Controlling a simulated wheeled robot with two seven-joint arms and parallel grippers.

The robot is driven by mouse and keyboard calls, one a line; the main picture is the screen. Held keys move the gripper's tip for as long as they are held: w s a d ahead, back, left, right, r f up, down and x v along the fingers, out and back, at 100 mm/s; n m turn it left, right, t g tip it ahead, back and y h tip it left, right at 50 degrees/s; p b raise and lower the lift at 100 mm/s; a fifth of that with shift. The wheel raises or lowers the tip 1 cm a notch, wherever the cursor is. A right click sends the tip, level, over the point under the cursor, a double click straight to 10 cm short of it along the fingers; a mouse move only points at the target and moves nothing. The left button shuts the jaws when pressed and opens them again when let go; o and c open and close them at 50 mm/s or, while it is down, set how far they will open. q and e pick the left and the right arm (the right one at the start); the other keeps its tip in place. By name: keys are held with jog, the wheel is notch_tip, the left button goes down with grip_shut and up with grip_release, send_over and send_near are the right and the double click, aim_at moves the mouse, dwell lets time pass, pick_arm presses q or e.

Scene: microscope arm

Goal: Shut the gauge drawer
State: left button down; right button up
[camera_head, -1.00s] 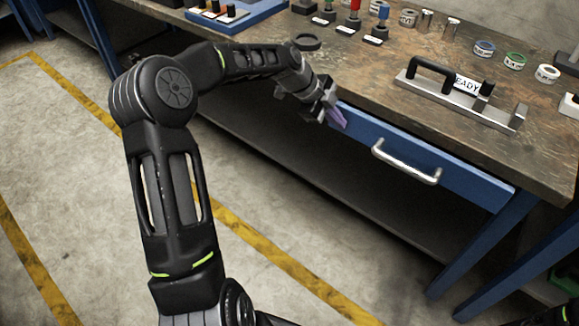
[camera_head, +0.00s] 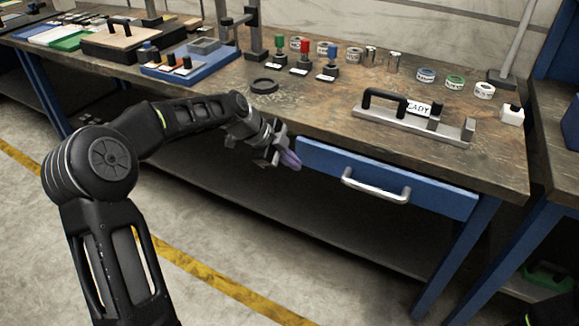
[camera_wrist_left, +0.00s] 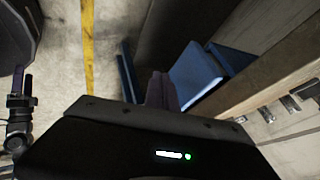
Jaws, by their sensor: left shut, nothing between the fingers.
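The gauge drawer (camera_head: 420,191) has a blue front with a silver bar handle (camera_head: 375,188), under the worktop's front edge. Its front looks close to the worktop edge; I cannot tell the exact gap. In the left wrist view a blue panel, seemingly the drawer (camera_wrist_left: 195,75), shows beside the fingers. My left gripper (camera_head: 290,160) is shut and empty, its purple fingertips by the drawer front's left end; contact is unclear. The fingers also show in the left wrist view (camera_wrist_left: 160,90). My right gripper (camera_wrist_left: 22,82) shows at that view's left edge, its two fingers apart.
On the worktop (camera_head: 320,118) stand a metal plate with a black handle (camera_head: 415,118), a black ring (camera_head: 264,86), stamps, tape rolls and a blue tray (camera_head: 190,70). A lower shelf (camera_head: 330,230) runs beneath. The floor in front is clear.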

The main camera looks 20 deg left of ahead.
pick_arm(q)
jog(key=v, duration=0.8)
jog(key=shift+r, duration=0.2)
jog(key=shift+w, duration=0.1)
